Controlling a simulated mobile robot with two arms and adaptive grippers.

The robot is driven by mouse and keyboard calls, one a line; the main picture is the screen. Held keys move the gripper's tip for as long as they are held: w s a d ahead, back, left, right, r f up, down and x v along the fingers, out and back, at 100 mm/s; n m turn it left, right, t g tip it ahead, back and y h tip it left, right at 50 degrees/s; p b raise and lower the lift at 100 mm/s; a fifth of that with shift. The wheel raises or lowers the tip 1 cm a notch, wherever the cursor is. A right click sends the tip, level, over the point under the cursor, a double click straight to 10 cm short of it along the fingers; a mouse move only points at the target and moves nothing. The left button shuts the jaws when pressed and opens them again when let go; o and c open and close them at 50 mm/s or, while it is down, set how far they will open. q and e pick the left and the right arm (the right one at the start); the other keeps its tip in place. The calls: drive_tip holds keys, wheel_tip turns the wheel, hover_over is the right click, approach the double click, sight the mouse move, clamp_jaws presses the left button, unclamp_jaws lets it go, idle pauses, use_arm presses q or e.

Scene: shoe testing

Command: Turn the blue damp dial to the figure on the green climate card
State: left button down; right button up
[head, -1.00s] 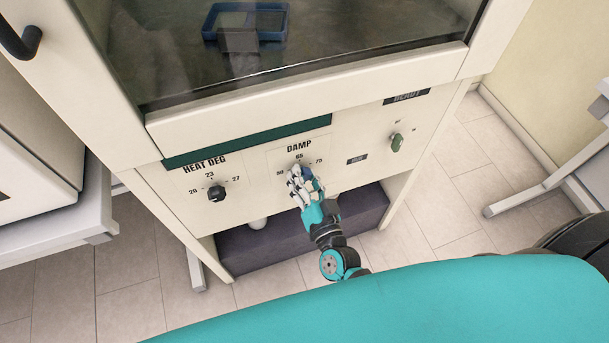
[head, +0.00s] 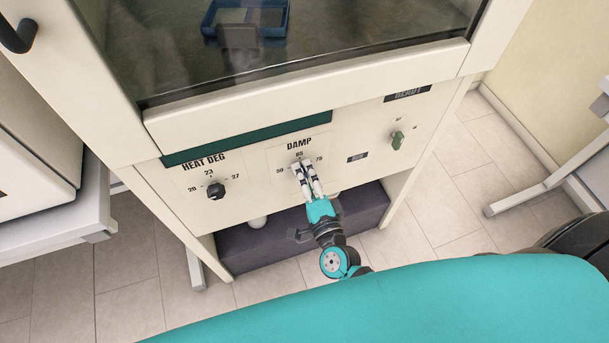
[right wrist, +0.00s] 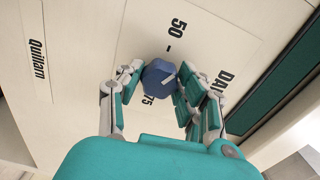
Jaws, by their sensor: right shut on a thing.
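The blue damp dial (right wrist: 156,80) sits on the cream panel below the DAMP label (head: 299,144). My right gripper (head: 304,172) is on it, with fingers at both sides of the dial in the right wrist view (right wrist: 159,73). In the head view the fingers hide the dial. I see no green climate card. My left gripper is out of view.
A heat dial (head: 215,191) is to the left and a green knob (head: 397,139) to the right. A dark green strip (head: 250,139) runs above. A blue tray (head: 210,28) shows behind the cabinet glass.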

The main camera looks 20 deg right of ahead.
drive_tip(key=shift+m, duration=1.3)
drive_tip(key=shift+b, duration=0.3)
drive_tip(key=o, duration=1.1)
drive_tip(key=shift+o, duration=0.2)
drive_tip(key=s, duration=1.2)
drive_tip(key=shift+d, duration=0.25)
